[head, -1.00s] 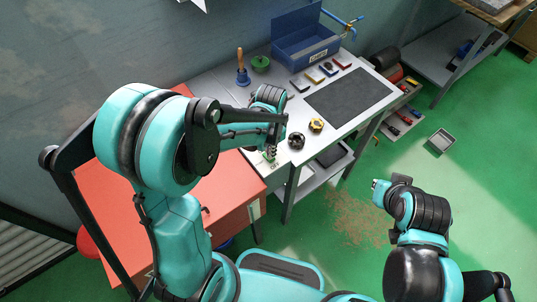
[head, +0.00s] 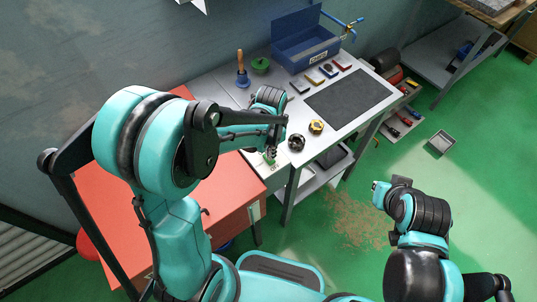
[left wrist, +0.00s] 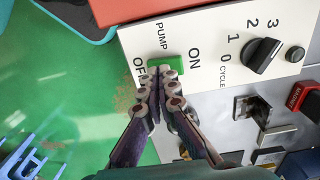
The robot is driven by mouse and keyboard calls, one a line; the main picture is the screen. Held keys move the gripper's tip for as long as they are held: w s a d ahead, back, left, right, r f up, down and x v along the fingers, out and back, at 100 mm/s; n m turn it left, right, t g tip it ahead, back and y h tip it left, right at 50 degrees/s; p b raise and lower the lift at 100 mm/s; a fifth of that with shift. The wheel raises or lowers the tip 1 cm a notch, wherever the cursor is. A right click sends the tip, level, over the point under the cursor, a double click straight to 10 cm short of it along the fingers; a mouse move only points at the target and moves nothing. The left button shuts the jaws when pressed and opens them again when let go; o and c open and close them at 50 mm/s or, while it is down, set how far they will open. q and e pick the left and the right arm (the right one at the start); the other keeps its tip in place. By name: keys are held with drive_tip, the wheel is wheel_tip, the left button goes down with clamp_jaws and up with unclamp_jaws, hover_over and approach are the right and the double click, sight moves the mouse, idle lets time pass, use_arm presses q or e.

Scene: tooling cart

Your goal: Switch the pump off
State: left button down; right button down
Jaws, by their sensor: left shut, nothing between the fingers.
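The pump switch is a green rocker (left wrist: 168,64) on a white panel (left wrist: 206,30), between the words ON and OFF and beside the word PUMP. My left gripper (left wrist: 157,82) is shut and empty, its fingertips over the rocker and hiding part of it on the OFF side. I cannot tell whether they touch it, or which way the rocker is tipped. In the head view my left gripper (head: 271,150) points down at the panel at the front edge of the bench, with a bit of the green rocker (head: 267,160) showing below it.
A black cycle knob (left wrist: 263,56) and a small black button (left wrist: 295,54) sit on the same panel. A red cabinet (head: 225,190) adjoins the bench on the left.

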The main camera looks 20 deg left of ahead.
use_arm(q)
drive_tip(key=shift+r+p, duration=2.05)
drive_tip(key=shift+r, duration=1)
drive_tip(key=s+a+r+n+t+b, duration=0.2)
drive_tip(key=s+n+t+b, duration=0.1)
drive_tip(key=s+b, duration=0.1)
drive_tip(key=s+a+r+n+t+b, duration=0.2)
drive_tip(key=s+n+t+b, duration=0.2)
drive_tip(key=s, duration=0.2)
drive_tip(key=shift+s+a+n, duration=0.15)
drive_tip(key=shift+a+n, duration=0.15)
drive_tip(key=shift+a, duration=0.05)
